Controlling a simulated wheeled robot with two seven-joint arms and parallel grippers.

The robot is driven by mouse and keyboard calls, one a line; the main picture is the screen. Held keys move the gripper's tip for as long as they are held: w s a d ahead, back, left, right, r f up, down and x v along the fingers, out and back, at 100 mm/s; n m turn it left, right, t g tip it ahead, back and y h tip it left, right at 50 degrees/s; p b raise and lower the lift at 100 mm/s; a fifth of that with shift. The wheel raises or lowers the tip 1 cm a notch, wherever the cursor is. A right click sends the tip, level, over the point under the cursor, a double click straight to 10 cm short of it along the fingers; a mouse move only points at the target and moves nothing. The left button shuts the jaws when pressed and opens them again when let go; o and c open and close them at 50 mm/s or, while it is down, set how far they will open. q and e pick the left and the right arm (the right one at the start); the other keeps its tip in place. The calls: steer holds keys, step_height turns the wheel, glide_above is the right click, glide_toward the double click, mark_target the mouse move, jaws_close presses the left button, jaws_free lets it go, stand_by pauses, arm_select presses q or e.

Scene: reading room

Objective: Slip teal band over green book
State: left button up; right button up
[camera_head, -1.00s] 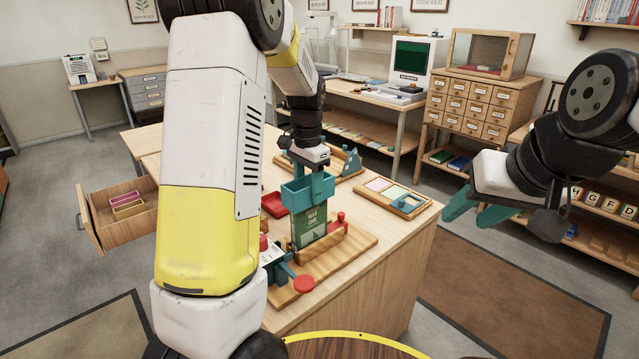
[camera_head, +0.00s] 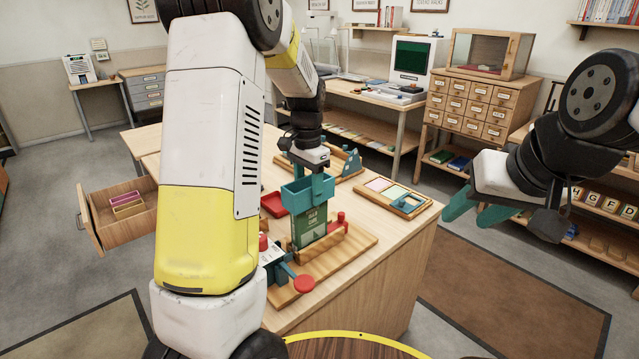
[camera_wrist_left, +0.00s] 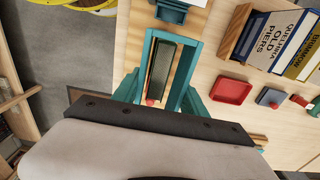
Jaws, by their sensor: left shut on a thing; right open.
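The teal band (camera_head: 304,193) is a rectangular loop held by my left gripper (camera_head: 309,174), with the fingers shut on it. The green book (camera_head: 312,228) stands upright in a wooden holder (camera_head: 345,240), directly below the band. The band hides the book's top edge in the head view. In the left wrist view the book (camera_wrist_left: 160,75) shows inside the opening of the band (camera_wrist_left: 188,65), with gaps at the sides. How far down the band sits around the book is hard to tell. My right gripper (camera_head: 478,212) is open and empty, away to the right.
A red tray (camera_head: 274,204) lies left of the book. A red knob (camera_head: 304,284) and a clamp-like fixture are at the front. A divided card tray (camera_head: 392,197) lies on the right of the table. An open drawer (camera_head: 125,212) juts out at the left.

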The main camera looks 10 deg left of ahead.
arm_select(q)
steer(key=shift+f, duration=1.05)
steer(key=o, duration=1.4)
step_height(320, 180, up, 7)
steer(key=shift+f, duration=0.15)
steer(key=shift+r, duration=0.55)
